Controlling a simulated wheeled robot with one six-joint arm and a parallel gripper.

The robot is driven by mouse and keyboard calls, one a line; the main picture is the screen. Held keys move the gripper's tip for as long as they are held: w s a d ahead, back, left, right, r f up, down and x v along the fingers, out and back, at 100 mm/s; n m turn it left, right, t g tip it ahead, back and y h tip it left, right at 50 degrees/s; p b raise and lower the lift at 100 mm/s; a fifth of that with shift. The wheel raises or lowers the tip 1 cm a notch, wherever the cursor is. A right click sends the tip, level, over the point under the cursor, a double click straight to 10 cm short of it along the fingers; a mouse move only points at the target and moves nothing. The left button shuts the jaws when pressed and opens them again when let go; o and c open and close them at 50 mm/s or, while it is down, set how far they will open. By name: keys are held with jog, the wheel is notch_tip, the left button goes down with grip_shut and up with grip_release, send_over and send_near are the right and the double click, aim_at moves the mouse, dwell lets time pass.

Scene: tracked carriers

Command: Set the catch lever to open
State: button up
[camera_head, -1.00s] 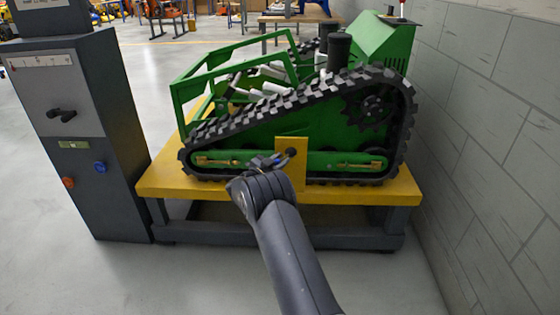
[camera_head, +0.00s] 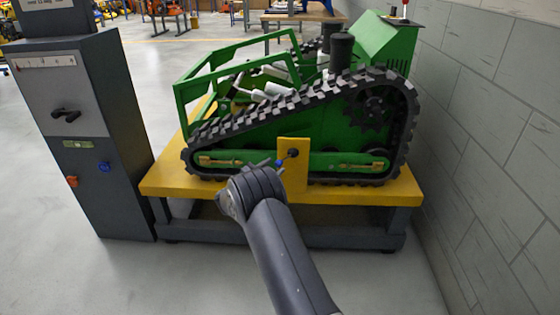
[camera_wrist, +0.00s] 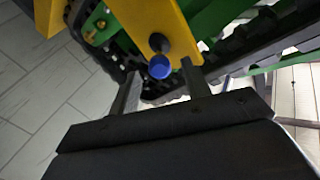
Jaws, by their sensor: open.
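The catch lever (camera_head: 286,158) is a short dark arm with a blue knob, on a black pivot on the yellow plate (camera_head: 292,180) at the carrier's near side. In the head view it slants down and left from the pivot. In the wrist view its blue knob (camera_wrist: 160,68) faces the camera, in the gap between my fingers. My gripper (camera_head: 273,165) is open at the lever's knob end, one finger on each side of the knob in the wrist view (camera_wrist: 160,78). I cannot tell whether a finger touches it. No open or shut marking is readable.
The green tracked carrier (camera_head: 340,120) stands on a yellow-topped bench (camera_head: 220,190). A grey cabinet (camera_head: 120,140) with a black handle and coloured knobs stands at the left. A block wall (camera_head: 490,130) closes the right side. The floor in front is clear.

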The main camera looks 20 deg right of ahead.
aim_at(282, 161)
jog(key=v, duration=0.5)
jog(key=shift+p, duration=0.35)
jog(key=shift+d, duration=0.1)
jog(key=b+x, duration=0.2)
jog(key=x, duration=0.8)
jog(key=shift+w+d+f+b, duration=0.1)
jog(key=shift+w+d+b, duration=0.1)
jog(key=shift+d+b, duration=0.15)
jog(key=shift+s+t, duration=0.1)
jog(key=shift+t, duration=0.2)
jog(key=shift+a, duration=0.1)
